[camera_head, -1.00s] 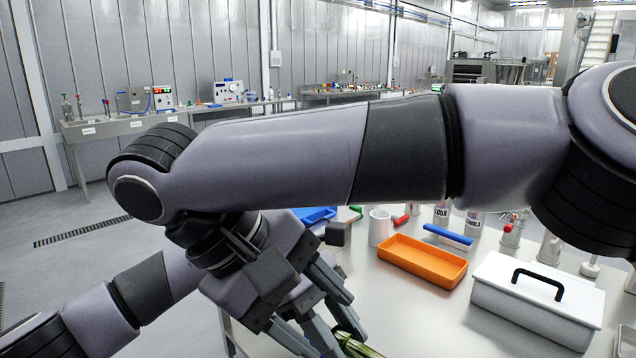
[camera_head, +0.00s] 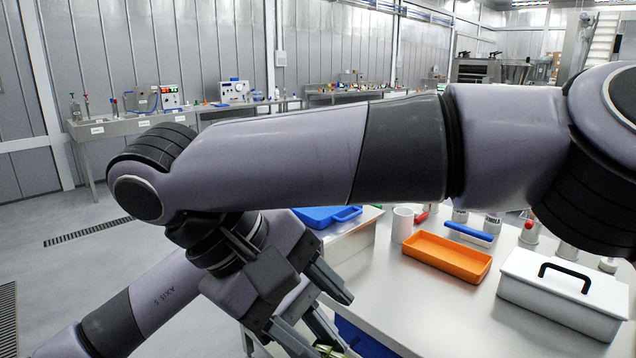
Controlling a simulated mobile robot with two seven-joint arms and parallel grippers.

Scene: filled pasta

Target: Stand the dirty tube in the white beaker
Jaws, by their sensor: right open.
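The white beaker (camera_head: 402,224) stands upright on the table, left of the orange tray. My right gripper (camera_head: 333,316) is open at the bottom centre, lower in the picture than the beaker and left of the table's edge. I see no tube that I can name as the dirty one. A small green item (camera_head: 327,351) shows at the bottom edge by the fingers; most of it is cut off. My left arm (camera_head: 150,307) comes in from the lower left and passes behind my right wrist, so its gripper cannot be made out.
The orange tray (camera_head: 447,258) lies right of the beaker, with a blue-handled item (camera_head: 469,234) behind it. A white box with a black handle (camera_head: 563,297) stands at right. A blue tray (camera_head: 328,217) lies at back left. My right arm hides much of the table's far side.

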